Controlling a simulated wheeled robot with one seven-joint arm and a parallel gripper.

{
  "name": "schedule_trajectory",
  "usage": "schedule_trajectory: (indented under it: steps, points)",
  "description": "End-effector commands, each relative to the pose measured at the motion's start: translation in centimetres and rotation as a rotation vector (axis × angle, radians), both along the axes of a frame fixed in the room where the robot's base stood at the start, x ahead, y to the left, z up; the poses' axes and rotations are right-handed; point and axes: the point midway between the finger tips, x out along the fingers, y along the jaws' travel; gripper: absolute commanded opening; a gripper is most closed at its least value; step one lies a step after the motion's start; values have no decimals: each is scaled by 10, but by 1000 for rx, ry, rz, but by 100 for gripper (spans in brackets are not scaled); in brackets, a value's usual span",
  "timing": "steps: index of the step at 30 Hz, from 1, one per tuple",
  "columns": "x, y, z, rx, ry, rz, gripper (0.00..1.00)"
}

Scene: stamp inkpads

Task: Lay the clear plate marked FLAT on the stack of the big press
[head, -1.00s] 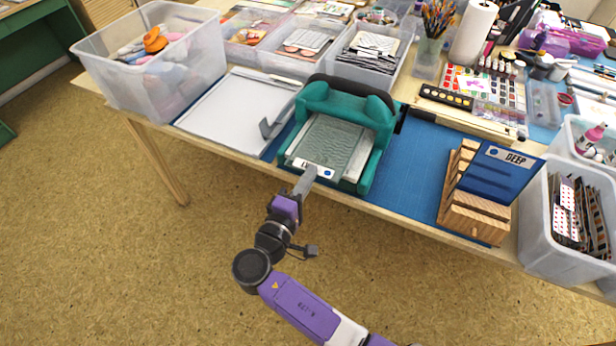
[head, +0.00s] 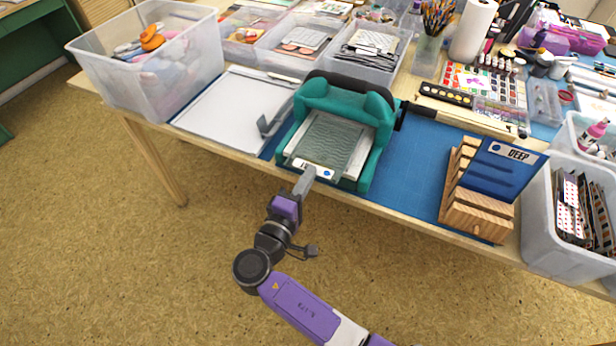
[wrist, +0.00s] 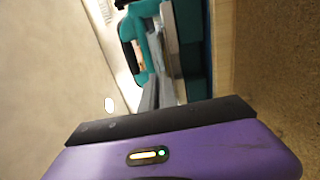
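The big press (head: 345,95) is a teal machine with a dark top roller, standing on the blue mat. A clear, greyish-green plate (head: 325,138) lies in its front opening over a pale platform (head: 357,155). Its white front label (head: 298,164) has a blue dot; my fingers hide part of the lettering, so I cannot read it in full. My gripper (head: 306,180) is at the plate's front edge, its fingers close together and seemingly shut on that edge. The wrist view shows the grey fingers (wrist: 158,95) reaching toward the teal press (wrist: 132,35). Contact beneath the plate is hidden.
A wooden rack (head: 475,215) holds a blue plate marked DEEP (head: 500,175) at right. A white board (head: 225,110) lies left of the press. Clear bins (head: 150,85) stand at left and back. Blue mat (head: 415,170) is free between press and rack.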

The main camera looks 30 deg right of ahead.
Motion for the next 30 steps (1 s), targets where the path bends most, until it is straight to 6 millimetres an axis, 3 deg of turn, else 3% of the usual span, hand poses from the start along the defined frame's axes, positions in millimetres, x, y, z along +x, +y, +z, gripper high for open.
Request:
schedule_trajectory:
  steps: [30]
  points:
    - [0,0,-8,0,0,-1,0]
